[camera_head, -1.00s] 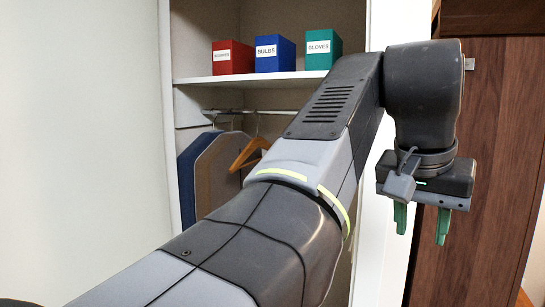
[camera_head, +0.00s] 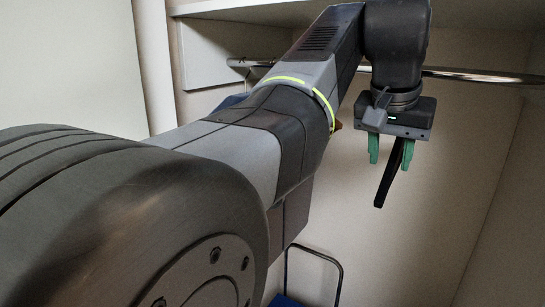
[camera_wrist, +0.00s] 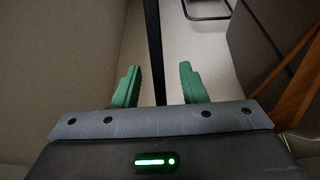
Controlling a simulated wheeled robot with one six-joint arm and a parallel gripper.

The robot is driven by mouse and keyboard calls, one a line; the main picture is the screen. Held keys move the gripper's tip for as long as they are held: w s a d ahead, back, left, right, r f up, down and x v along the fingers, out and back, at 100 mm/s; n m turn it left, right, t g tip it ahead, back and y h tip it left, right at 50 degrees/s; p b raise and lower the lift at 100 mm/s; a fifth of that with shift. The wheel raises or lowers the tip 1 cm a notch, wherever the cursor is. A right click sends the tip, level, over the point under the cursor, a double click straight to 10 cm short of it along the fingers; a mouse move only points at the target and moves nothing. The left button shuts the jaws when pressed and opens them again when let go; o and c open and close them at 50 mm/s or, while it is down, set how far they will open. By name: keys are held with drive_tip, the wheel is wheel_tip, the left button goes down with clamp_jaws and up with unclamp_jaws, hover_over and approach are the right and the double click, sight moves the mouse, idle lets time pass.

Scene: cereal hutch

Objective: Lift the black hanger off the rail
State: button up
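The black hanger (camera_head: 388,186) shows in the head view as a thin dark bar, nearly edge-on, sloping down below my gripper (camera_head: 390,165). In the wrist view the black hanger (camera_wrist: 153,45) is a dark strip running between the two green fingers of my gripper (camera_wrist: 159,67). The fingers stand apart, with a gap visible on each side of the strip. The chrome rail (camera_head: 475,75) crosses behind my arm in the head view. The hanger's hook and its contact with the rail are hidden by my gripper and arm.
A wooden hanger (camera_wrist: 296,95) and a dark garment (camera_wrist: 265,50) are close on the right in the wrist view. A garment (camera_head: 292,215) hangs behind my arm. A metal loop handle (camera_head: 340,268) stands low down. The closet's right part is clear under the shelf (camera_head: 480,15).

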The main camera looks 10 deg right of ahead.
sight(397, 147)
drive_tip(key=w+d, duration=0.1)
drive_tip(key=w+d+p, duration=0.1)
drive_tip(key=w+d, duration=0.1)
drive_tip(key=shift+w+d+r, duration=0.15)
drive_tip(key=shift+w+d, duration=0.05)
drive_tip(key=shift+w, duration=0.05)
drive_tip(key=x, duration=0.4)
drive_tip(key=shift+w+d+f+p, duration=0.15)
drive_tip(key=shift+w+f+p, duration=0.15)
drive_tip(key=shift+f, duration=0.3)
drive_tip(key=shift+s, duration=0.1)
drive_tip(key=shift+c, duration=0.5)
clamp_jaws()
